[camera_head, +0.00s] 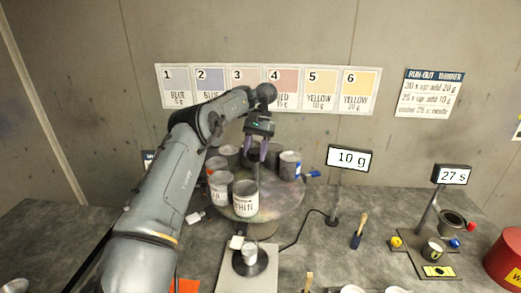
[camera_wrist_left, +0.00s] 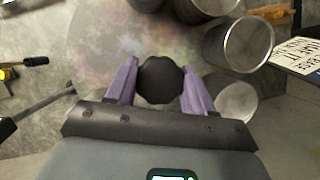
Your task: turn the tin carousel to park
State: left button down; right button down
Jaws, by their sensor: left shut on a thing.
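The tin carousel (camera_head: 285,205) is a round, paint-stained turntable standing on the bench; it also fills the middle of the left wrist view (camera_wrist_left: 95,55). Several tins stand around its rim, among them a white-labelled tin (camera_head: 245,200) at the front, a red-marked tin (camera_head: 220,188) at the left and a blue-marked tin (camera_head: 290,166) at the right. My left gripper (camera_head: 263,155) reaches down over the carousel's centre. In the left wrist view its purple fingers are on either side of a dark round knob (camera_wrist_left: 161,80), shut on it. My right gripper is out of view.
A scale (camera_head: 250,261) with a small white cup stands in front of the carousel. A blue-tipped item (camera_head: 311,174) is at its right edge and a white tag (camera_head: 195,217) at its left.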

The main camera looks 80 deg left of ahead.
pick_arm(q)
jog(key=shift+w+r+m, duration=0.1)
jog(key=shift+r+m, duration=0.2)
jog(key=shift+m, duration=0.2)
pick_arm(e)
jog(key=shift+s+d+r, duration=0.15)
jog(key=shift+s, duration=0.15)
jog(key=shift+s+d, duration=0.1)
pick_arm(q)
jog(key=c, duration=0.9)
grip_release()
jog(key=o, duration=0.5)
jog(key=shift+d+f, duration=0.1)
jog(key=shift+f, duration=0.1)
jog(key=shift+c, duration=0.2)
jog(key=shift+g, duration=0.3)
